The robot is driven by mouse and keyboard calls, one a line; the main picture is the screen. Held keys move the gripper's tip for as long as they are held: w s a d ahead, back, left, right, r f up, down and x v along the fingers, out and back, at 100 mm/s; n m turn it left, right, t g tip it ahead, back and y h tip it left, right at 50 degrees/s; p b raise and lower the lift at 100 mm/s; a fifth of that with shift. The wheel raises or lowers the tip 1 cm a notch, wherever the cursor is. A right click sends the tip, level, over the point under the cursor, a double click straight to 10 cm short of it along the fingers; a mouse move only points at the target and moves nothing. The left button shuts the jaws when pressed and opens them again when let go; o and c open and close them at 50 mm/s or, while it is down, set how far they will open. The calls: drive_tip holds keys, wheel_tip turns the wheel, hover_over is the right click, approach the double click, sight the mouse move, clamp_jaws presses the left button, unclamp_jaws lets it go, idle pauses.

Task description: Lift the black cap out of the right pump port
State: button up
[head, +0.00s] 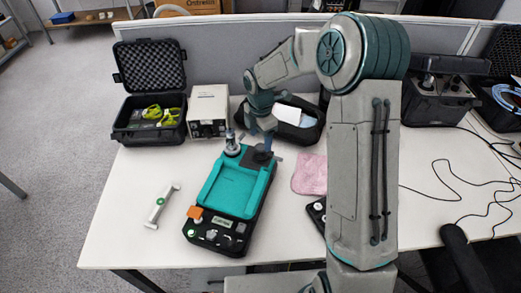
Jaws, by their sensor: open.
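The teal-topped black pump unit (237,187) lies on the white table left of my arm. A grey upright cylinder (232,145) stands at its back left. The dark right port area, where a black shape that looks like the cap (262,156) shows, is at its back right. My gripper (265,148) points down right over this spot, its jaws open. The fingers and the cap overlap in this small view, so I cannot tell whether they touch. The port opening is hidden.
An open black case (125,128) with yellow-green items and a beige box (208,110) stand behind left. A black tray (308,133) lies behind my gripper. A pink cloth (309,174) lies right of the pump. A white handled tool (160,207) lies left, with clear table around it.

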sight(261, 147)
drive_tip(key=shift+f, duration=2)
drive_tip(key=c, duration=1.1)
drive_tip(key=shift+r, duration=0.2)
drive_tip(key=shift+w+r, duration=0.1)
drive_tip(key=shift+r, duration=0.15)
drive_tip(key=r, duration=0.2)
drive_tip(key=d+r, duration=0.1)
drive_tip(key=shift+r, duration=0.35)
drive_tip(key=s+d+r+p, duration=0.2)
drive_tip(key=s+d+r, duration=0.3)
drive_tip(key=d+r, duration=0.4)
drive_tip(key=shift+d+r, duration=0.35)
drive_tip(key=shift+r, duration=0.45)
